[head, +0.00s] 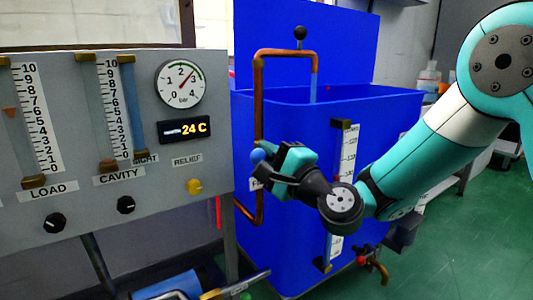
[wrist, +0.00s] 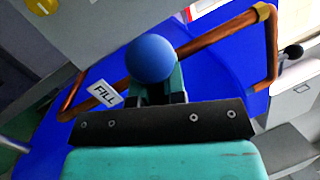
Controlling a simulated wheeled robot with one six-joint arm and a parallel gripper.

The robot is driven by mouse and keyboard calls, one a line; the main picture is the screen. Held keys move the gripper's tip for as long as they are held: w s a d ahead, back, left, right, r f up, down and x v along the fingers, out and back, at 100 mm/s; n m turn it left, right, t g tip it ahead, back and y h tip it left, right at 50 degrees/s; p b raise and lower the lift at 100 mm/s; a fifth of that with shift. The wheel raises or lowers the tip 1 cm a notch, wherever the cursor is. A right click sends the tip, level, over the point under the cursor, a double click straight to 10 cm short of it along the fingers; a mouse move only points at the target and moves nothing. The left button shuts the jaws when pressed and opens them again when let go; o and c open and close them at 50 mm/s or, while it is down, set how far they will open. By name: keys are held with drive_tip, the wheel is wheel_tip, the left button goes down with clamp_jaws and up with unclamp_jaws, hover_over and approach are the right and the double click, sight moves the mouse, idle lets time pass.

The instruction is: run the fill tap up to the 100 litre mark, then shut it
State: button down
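The fill tap's blue ball knob (wrist: 151,58) is at my fingertips in the wrist view, beside the copper pipe and a FILL label (wrist: 104,93). In the head view the blue knob (head: 257,155) shows at the left end of my gripper (head: 272,160). The ball covers my fingertips, so their grip on it is unclear. A thin blue stream (head: 313,90) hangs under the copper spout over the blue tank (head: 290,125). The tank's level scale (head: 348,150) shows upper marks and a red mark; my arm hides its middle. I cannot make out the water level.
A grey panel (head: 90,220) with gauges, a 24 C display (head: 185,130) and a yellow relief knob (head: 194,186) stands close on the left. A brass drain tap (head: 375,265) sits low on the tank's right.

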drive_tip(key=shift+s+a+f+n+g+b, duration=0.15)
drive_tip(key=shift+f+n+b, duration=0.1)
drive_tip(key=shift+n+b, duration=0.2)
drive_tip(key=shift+a+f+n+g+b, duration=0.1)
drive_tip(key=shift+f+n+g+b, duration=0.15)
drive_tip(key=shift+n, duration=0.3)
drive_tip(key=shift+f+n+g+y+b, duration=0.2)
drive_tip(key=shift+n+g+y+b, duration=0.15)
drive_tip(key=shift+n, duration=0.95)
drive_tip(key=c, duration=1.2)
unclamp_jaws()
drive_tip(key=shift+s+a, duration=0.1)
drive_tip(key=shift+b+v, duration=5.55)
drive_tip(key=shift+v, duration=3.15)
